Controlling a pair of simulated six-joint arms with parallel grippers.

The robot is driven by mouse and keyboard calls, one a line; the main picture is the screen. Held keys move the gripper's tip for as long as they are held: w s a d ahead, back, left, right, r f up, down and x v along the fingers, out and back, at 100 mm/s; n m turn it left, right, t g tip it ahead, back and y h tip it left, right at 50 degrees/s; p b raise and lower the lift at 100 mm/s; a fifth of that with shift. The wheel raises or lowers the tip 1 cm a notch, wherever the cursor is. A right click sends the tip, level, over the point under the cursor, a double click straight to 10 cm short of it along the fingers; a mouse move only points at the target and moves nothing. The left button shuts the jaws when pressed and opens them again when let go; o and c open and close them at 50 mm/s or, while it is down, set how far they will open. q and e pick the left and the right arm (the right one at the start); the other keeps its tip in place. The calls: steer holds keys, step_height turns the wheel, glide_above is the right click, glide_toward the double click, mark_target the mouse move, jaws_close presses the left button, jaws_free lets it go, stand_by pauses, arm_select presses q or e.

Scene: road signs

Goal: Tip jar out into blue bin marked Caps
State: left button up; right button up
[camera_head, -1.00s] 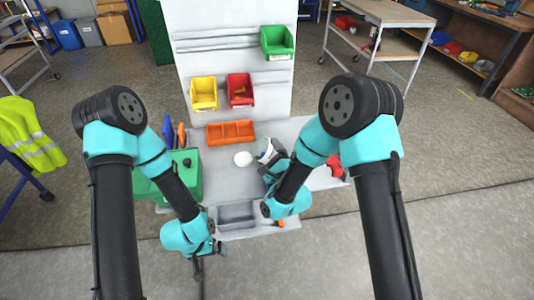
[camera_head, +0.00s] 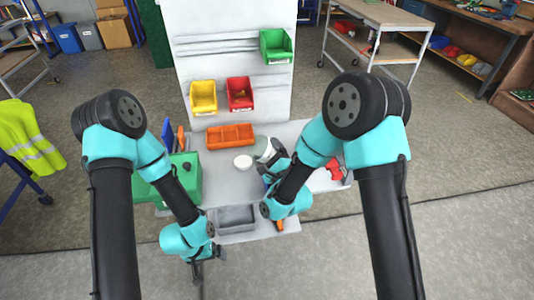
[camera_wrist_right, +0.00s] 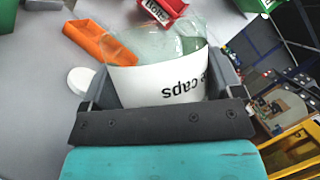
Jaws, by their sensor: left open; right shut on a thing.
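A clear jar (camera_head: 263,149) with a white label reading "caps" stands out in the right wrist view (camera_wrist_right: 165,85), where the label is upside down. My right gripper (camera_wrist_right: 165,95) is shut on the jar, with a finger on each side. In the head view the jar is tilted over the work table, and my right forearm partly hides this gripper. My left gripper (camera_head: 208,262) is open and empty, low in front of the table. I cannot make out a blue bin marked Caps on the board or table.
A white lid (camera_head: 243,161) and an orange tray (camera_head: 231,136) lie near the jar. Yellow (camera_head: 203,97), red (camera_head: 240,93) and green (camera_head: 276,46) bins hang on the board. A grey tray (camera_head: 237,217), green case (camera_head: 187,185) and red tool (camera_head: 335,172) are around.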

steer(key=shift+f, duration=0.95)
step_height(320, 180, up, 2)
steer(key=shift+r, duration=0.1)
step_height(320, 180, down, 2)
steer(key=shift+f, duration=0.1)
stand_by(0.5)
